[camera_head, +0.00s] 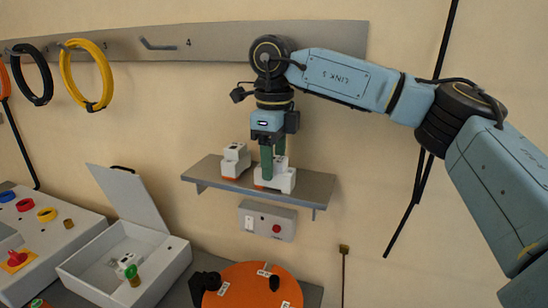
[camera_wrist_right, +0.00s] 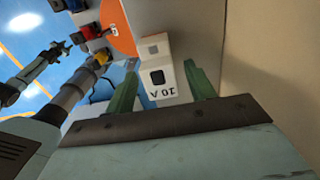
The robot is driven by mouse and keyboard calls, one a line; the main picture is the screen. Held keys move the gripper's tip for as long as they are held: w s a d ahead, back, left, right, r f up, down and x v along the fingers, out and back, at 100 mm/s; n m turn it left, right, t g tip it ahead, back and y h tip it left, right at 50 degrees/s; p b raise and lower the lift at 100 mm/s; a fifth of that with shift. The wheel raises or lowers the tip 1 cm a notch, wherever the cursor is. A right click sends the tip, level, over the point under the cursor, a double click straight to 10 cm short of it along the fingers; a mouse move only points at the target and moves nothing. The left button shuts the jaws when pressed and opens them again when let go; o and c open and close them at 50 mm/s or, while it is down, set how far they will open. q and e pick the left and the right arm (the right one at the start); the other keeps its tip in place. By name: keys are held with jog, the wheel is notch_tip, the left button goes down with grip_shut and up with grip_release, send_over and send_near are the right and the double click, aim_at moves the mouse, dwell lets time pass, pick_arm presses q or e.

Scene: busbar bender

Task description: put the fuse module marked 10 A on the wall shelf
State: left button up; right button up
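The fuse module marked 10 A (camera_wrist_right: 158,75) is a white block with a black window, its label readable in the right wrist view. In the head view the white module (camera_head: 276,180) stands on the right half of the grey wall shelf (camera_head: 312,188). My right gripper (camera_head: 273,163) reaches down from above, its green fingers at the module. In the wrist view the fingers of this gripper (camera_wrist_right: 161,75) stand on either side of the module with a gap at each side, so it looks open. My left gripper is not seen in the head view.
Another white module (camera_head: 236,161) stands on the shelf left of the gripper. A grey switch box (camera_head: 267,221) with a red button is below the shelf. An open white box (camera_head: 125,262), a control panel (camera_head: 45,235) and an orange disc (camera_head: 250,288) are lower down.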

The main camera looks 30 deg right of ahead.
jog(key=shift+r, duration=0.65)
notch_tip(320, 180, up, 11)
jog(key=p, duration=0.1)
